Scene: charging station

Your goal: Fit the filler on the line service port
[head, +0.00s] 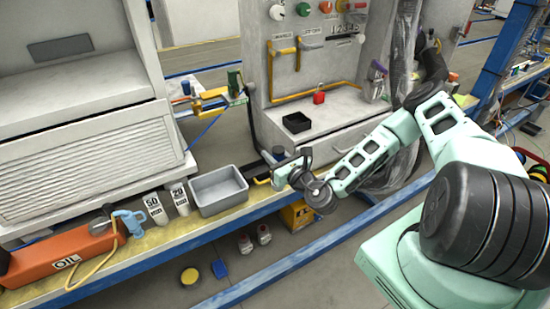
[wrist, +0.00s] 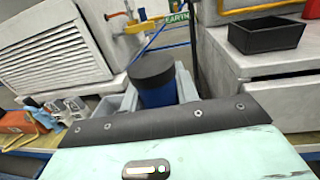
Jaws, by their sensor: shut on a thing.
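My gripper (head: 287,166) is over the bench's front edge, just right of the grey bin. It is shut on a blue cylinder with a black top (wrist: 153,78), which also shows as a dark round top in the head view (head: 279,153). A light blue nozzle (head: 131,222) with a tan hose lies by the orange OIL box (head: 55,258). I cannot pick out the line service port.
A black tray (head: 296,122) and red padlock (head: 319,97) sit on the cabinet ledge. Yellow pipe fittings (head: 212,95) stick out between the cabinets.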

